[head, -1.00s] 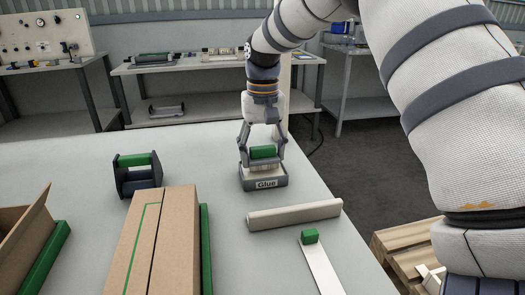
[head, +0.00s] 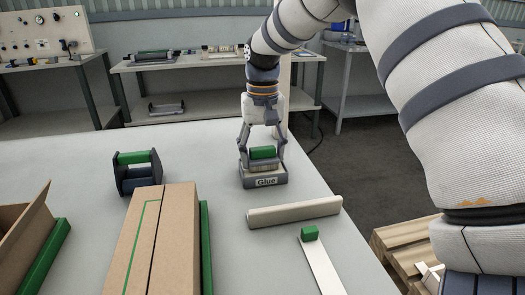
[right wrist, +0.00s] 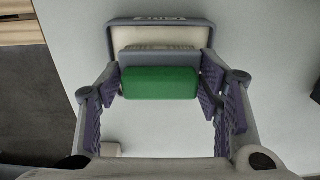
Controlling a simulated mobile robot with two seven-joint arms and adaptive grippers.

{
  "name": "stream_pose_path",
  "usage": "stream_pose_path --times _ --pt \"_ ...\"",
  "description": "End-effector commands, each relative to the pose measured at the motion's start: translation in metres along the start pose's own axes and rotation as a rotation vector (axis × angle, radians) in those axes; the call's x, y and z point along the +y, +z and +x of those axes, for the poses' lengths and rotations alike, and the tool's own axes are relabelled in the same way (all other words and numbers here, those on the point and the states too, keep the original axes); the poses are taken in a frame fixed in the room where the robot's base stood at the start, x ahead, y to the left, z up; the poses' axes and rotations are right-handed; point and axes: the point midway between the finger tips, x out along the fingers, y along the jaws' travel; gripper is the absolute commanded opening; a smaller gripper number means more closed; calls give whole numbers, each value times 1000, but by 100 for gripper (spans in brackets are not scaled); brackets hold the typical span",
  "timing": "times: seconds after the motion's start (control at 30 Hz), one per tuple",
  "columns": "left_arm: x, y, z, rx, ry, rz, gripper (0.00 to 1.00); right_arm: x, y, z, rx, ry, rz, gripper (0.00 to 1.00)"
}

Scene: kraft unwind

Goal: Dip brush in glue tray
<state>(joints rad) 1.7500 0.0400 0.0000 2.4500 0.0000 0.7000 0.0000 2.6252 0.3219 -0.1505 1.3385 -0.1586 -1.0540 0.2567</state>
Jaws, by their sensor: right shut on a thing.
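My right gripper (head: 263,155) is shut on the brush, with its fingers on both ends of the green handle (head: 263,152). In the right wrist view the green handle (right wrist: 160,83) lies level between the finger pads, with the pale grey bristle part (right wrist: 160,48) beyond it. The glue tray (head: 265,182) is a grey, shallow tray labelled "Glue" near the table's right edge. The brush is right over it, its lower part at the tray's opening. The tray's rim and pale inside show in the right wrist view (right wrist: 115,40). I cannot tell whether the bristles touch glue. My left gripper is out of view.
A green-and-dark tape dispenser (head: 138,172) and a closed cardboard box (head: 150,240) stand to the left. The table between dispenser and tray is clear.

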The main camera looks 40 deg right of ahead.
Motion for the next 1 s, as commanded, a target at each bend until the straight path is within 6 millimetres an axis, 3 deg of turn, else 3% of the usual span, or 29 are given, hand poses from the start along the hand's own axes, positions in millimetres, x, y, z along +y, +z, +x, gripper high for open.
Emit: stream_pose_path --times 1.0 --pt "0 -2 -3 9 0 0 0 0 0 6 -2 0 0 37"
